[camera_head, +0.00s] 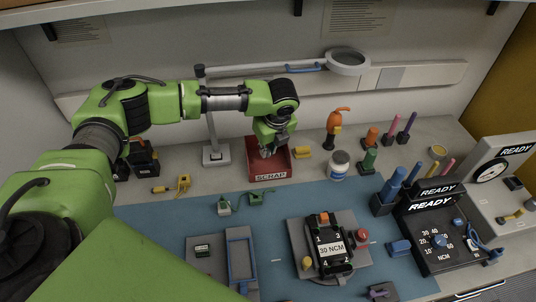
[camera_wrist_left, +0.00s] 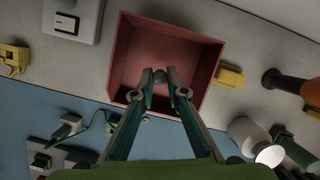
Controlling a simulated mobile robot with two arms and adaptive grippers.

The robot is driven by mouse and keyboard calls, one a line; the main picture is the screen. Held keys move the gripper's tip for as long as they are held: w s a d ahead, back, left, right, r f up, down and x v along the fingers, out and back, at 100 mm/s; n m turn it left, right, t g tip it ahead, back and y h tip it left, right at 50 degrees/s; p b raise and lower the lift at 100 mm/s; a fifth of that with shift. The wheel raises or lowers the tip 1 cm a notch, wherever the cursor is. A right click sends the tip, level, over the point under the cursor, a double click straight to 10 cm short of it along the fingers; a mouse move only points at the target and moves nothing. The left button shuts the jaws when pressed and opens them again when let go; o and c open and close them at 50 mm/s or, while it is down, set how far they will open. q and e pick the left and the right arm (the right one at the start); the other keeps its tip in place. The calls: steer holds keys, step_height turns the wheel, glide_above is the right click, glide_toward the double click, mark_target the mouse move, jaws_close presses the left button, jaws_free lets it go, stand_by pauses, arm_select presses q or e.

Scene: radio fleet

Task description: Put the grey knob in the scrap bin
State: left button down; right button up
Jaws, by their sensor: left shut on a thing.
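The red scrap bin (camera_head: 270,170), labelled SCRAP, stands at the back edge of the blue mat in the head view. It also shows in the left wrist view (camera_wrist_left: 165,42), and its visible floor looks bare. My left gripper (camera_head: 268,152) points down over the bin, its fingers partly hidden by the arm's end. In the left wrist view the two fingertips (camera_wrist_left: 160,82) are shut on a small dark grey piece, the grey knob (camera_wrist_left: 160,75), which appears within the bin's outline. I cannot tell its exact height. My right gripper is not in view.
A lamp post (camera_head: 213,140) stands just left of the bin. A yellow piece (camera_head: 302,152) and a white jar (camera_head: 339,165) are to its right. The blue mat between is mostly clear.

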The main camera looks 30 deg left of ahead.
mark_target(269, 153)
arm_select(q)
steer(key=shift+f+p, duration=0.45)
steer(key=shift+f, duration=1.15)
steer(key=shift+f, duration=0.1)
steer(key=c, duration=2)
jaws_free()
steer(key=b+v, duration=0.1)
steer(key=v, duration=1.1)
steer(key=shift+w+a+r, duration=0.1)
steer(key=shift+r, duration=0.1)
